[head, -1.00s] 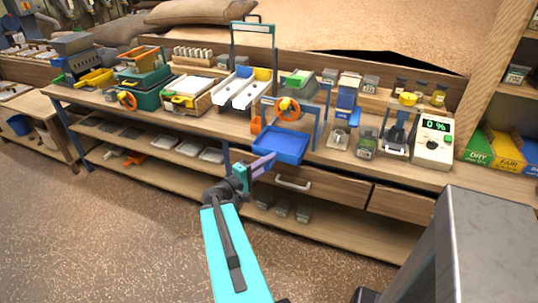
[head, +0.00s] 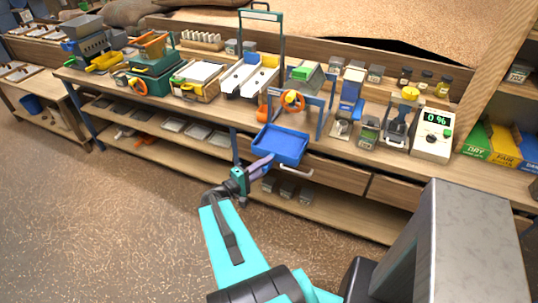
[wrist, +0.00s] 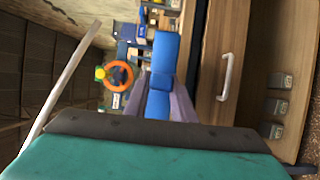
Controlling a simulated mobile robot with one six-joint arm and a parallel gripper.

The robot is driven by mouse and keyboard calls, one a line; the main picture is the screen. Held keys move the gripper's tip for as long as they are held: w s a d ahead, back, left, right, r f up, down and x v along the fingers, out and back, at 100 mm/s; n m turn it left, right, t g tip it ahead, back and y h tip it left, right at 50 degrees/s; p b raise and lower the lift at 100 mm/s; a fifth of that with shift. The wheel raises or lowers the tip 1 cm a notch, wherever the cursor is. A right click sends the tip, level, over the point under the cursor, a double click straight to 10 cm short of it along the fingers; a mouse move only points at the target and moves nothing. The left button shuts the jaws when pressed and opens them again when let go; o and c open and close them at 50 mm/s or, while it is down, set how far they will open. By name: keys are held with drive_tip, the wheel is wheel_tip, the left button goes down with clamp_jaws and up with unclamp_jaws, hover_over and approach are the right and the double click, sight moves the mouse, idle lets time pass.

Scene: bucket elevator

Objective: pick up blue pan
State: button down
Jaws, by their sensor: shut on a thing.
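The blue pan (head: 281,145) is a shallow rectangular tray, held in front of the bench edge. My gripper (head: 262,163) is shut on the near-left side of the pan in the head view. In the wrist view the blue pan (wrist: 160,75) shows between and beyond the two purple-grey fingers of my gripper (wrist: 158,95). The pan looks roughly level, a little tilted in the head view. Its far underside and the exact grip contact are hidden.
Behind the pan stands a small machine with an orange handwheel (head: 292,100) on the wooden bench (head: 225,108). A drawer with a pale handle (head: 297,172) is just below the pan. A large grey block (head: 455,240) fills the lower right. The floor in front is clear.

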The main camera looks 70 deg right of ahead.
sight(265, 170)
drive_tip(key=shift+a+r+p, duration=0.2)
drive_tip(key=shift+a+p, duration=0.35)
drive_tip(key=shift+a, duration=0.05)
drive_tip(key=shift+a+r+p, duration=0.15)
drive_tip(key=shift+a+p, duration=0.4)
drive_tip(key=shift+s+a+f+p, duration=0.1)
drive_tip(key=shift+a+f+p, duration=0.1)
drive_tip(key=shift+a+p, duration=1.15)
drive_tip(key=shift+a, duration=0.2)
